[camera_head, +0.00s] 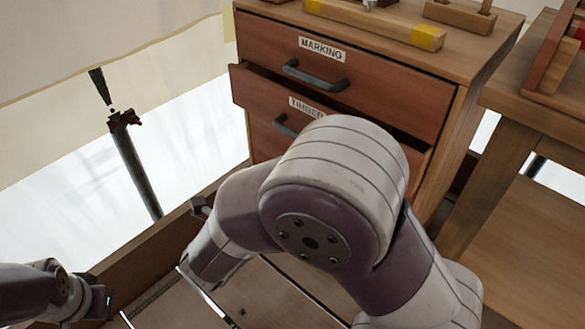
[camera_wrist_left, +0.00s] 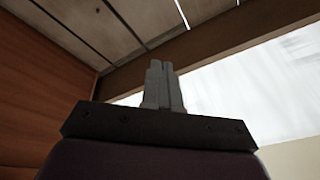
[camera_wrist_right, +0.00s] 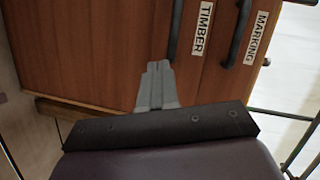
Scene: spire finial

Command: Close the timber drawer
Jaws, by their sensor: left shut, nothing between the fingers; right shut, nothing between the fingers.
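The timber drawer (camera_head: 262,101) is the lower labelled drawer of the wooden cabinet in the head view. Its front stands out from the cabinet, with a dark gap above it. Its dark handle (camera_head: 285,127) is partly covered by my right arm, as is much of its front. In the right wrist view, my right gripper (camera_wrist_right: 158,66) is shut and empty, pointing at the reddish timber drawer front (camera_wrist_right: 95,45) below the handle; contact cannot be told. My left gripper (camera_wrist_left: 159,66) is shut and empty, away from the drawer, low at the left in the head view.
The marking drawer (camera_head: 375,82) above looks closed. A timber piece with yellow ends (camera_head: 375,22) lies on the cabinet top. A wooden bench (camera_head: 535,110) stands at right. A dark pole (camera_head: 135,165) stands at left. A low wooden board (camera_head: 165,245) edges the plank floor.

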